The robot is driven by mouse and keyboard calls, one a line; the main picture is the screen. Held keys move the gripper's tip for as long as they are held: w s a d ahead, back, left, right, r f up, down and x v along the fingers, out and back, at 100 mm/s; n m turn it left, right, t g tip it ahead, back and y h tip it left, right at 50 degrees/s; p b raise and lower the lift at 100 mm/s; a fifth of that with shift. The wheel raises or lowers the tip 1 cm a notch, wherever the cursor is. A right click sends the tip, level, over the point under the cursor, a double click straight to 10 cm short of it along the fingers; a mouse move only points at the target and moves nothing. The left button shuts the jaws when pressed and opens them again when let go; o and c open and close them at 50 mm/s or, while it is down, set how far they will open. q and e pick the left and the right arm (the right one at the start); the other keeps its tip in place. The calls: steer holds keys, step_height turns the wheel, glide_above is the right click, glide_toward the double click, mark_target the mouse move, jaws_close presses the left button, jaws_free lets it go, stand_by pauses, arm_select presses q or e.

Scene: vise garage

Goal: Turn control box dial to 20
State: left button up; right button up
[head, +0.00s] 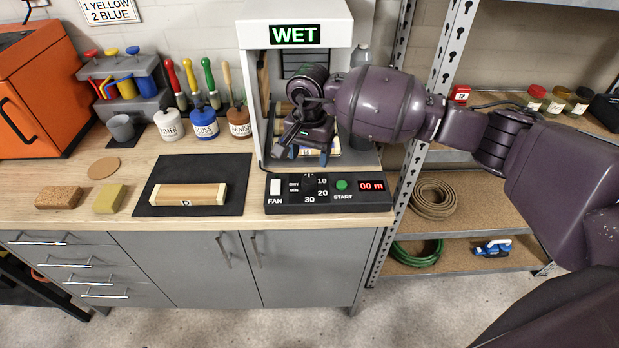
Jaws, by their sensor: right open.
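The black control box (270,205) sits at the front right of the bench, below the cabinet with the lit green WET sign (295,35). Its dark dial (308,184) has the marks 10, 20 and 30 around it; I cannot make out where its pointer stands. The red display (371,186) reads 00 m. A green START button (342,185) and a white FAN switch (275,186) flank the dial. My left gripper is out of view.
A wooden block (188,194) lies on a black mat (150,206) left of the box. Metal shelving (465,190) rises on the right. The bench front edge is clear.

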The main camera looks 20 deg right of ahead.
mark_target(309, 179)
step_height(309, 179, down, 8)
steer(key=shift+f+p, duration=0.25)
steer(key=shift+p, duration=0.15)
steer(key=c, duration=0.9)
